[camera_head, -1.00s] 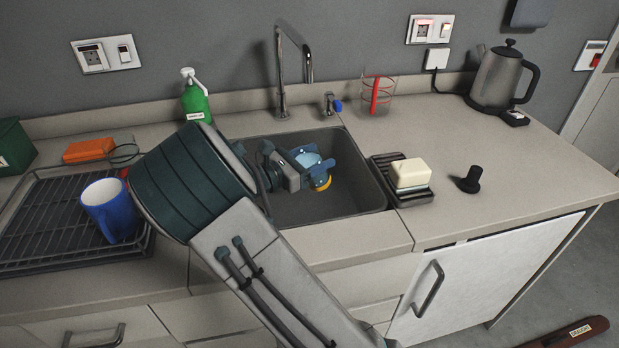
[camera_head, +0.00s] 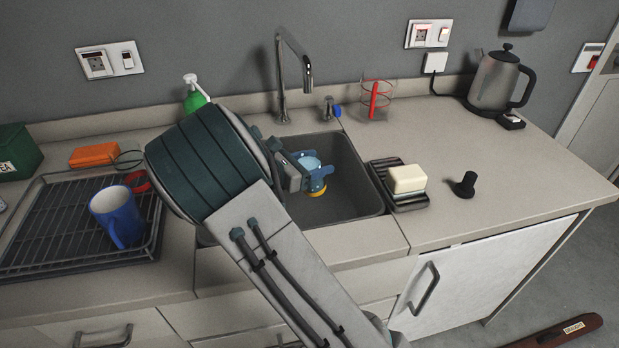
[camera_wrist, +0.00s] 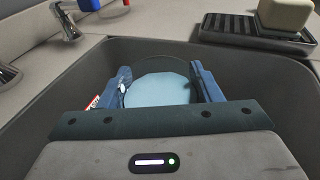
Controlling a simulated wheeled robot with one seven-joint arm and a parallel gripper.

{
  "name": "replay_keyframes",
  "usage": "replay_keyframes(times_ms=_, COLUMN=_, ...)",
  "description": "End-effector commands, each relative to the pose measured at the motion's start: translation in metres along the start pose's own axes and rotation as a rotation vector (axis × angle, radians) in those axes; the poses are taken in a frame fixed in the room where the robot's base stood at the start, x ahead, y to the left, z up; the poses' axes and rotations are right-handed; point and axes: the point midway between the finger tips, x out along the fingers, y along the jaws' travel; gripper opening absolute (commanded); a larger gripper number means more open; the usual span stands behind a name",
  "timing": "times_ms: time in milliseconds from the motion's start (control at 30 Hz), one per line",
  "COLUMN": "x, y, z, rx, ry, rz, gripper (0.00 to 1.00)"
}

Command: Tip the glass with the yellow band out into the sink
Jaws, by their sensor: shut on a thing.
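My gripper (camera_head: 318,176) is inside the opening of the dark grey sink (camera_head: 345,203), shut on the glass with the yellow band (camera_head: 316,193). In the head view the yellow band shows low on the glass, with light blue above it; my fingers and wrist hide much of the rest. In the wrist view light blue contents (camera_wrist: 160,91) show as a broad patch between the two blue fingers (camera_wrist: 160,82), with the clear rim beyond. I cannot tell exactly how far the glass is tilted. The sink wall (camera_wrist: 245,75) surrounds it.
The tap (camera_head: 283,75) stands behind the sink. A soap dish (camera_head: 410,206) with soap (camera_head: 406,179) sits to its right, near a black stopper (camera_head: 465,185). A blue mug (camera_head: 118,215) stands on the rack (camera_head: 60,252) at left. A red-banded glass (camera_head: 388,98) stands behind.

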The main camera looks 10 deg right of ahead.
Motion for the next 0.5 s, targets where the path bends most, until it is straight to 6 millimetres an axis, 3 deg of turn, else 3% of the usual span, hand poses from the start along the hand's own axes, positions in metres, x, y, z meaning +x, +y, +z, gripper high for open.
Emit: replay_keyframes(times_ms=500, x=0.0001, y=-0.0002, z=0.0038, rx=0.001, ry=0.136, rz=-0.002, gripper=0.20)
